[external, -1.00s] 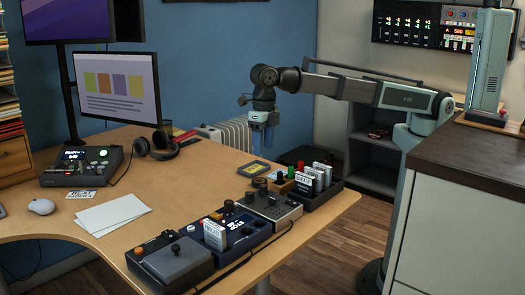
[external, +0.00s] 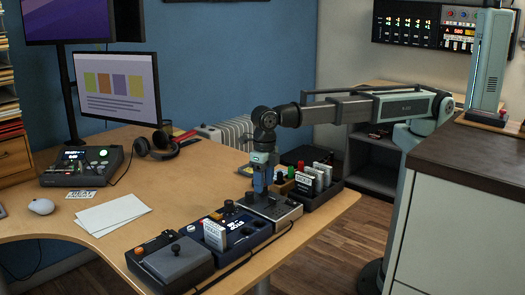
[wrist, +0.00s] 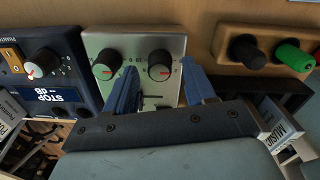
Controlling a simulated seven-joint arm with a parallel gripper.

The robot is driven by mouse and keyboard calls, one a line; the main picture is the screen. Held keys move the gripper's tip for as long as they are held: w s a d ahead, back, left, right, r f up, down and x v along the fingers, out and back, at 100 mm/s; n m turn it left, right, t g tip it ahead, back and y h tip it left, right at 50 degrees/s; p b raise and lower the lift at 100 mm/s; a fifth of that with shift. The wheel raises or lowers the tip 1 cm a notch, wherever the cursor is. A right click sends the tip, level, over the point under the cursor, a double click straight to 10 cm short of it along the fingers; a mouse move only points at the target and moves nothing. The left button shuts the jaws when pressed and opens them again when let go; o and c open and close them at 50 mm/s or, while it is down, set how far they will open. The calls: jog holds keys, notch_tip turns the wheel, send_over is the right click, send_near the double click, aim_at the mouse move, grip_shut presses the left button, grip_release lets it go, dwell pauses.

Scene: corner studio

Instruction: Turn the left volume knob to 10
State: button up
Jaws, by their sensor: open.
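A silver-grey box (wrist: 135,45) carries two round knobs side by side. In the picture the fingers lie on either side of the right knob; the left finger is between the two knobs. I cannot tell whether they touch. In the external view my gripper (external: 261,188) is low over the box (external: 285,212) and hides part of its top.
A dark blue box (wrist: 45,62) with a knob and a STOP display sits close on the left in the wrist view. A wooden-topped box (wrist: 265,40) with black and green knobs is on the right. White cards (external: 311,178) stand upright nearby.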

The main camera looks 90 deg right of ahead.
jog(key=shift+f, duration=0.65)
grip_shut()
